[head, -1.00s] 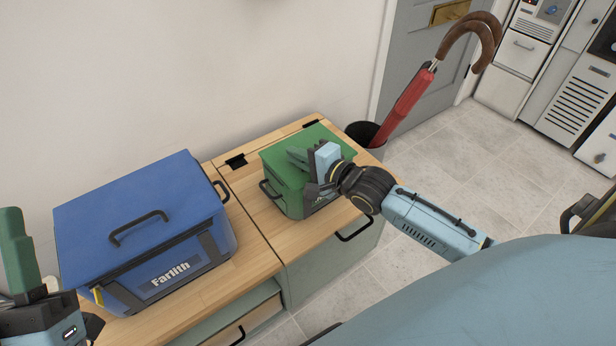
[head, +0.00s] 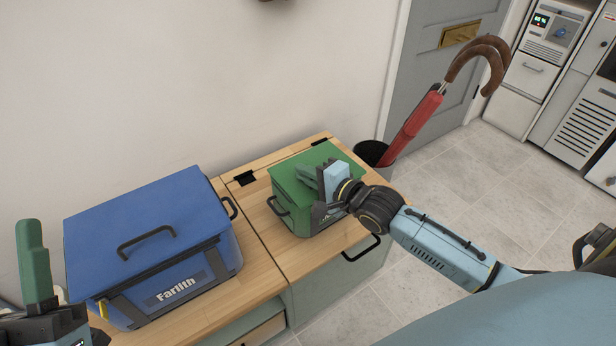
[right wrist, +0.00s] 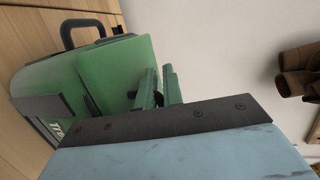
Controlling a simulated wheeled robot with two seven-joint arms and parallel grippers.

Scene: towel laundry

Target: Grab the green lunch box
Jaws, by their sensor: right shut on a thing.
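The green lunch box (head: 290,178), a lidded box with dark side handles, stands upright on the right part of the wooden cabinet top. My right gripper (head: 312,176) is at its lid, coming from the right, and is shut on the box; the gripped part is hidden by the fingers. In the right wrist view the box (right wrist: 85,85) appears turned sideways, with one side handle in sight, and the green fingers (right wrist: 160,90) are close together beside its lid. My left gripper (head: 33,265) is at the lower left edge, partly cut off; its opening does not show.
A larger blue box (head: 140,225) marked Farlith stands on the left of the cabinet top (head: 262,258). A red umbrella (head: 415,122) with a brown handle leans in a dark bin (head: 372,152) behind the right corner. The floor to the right is clear.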

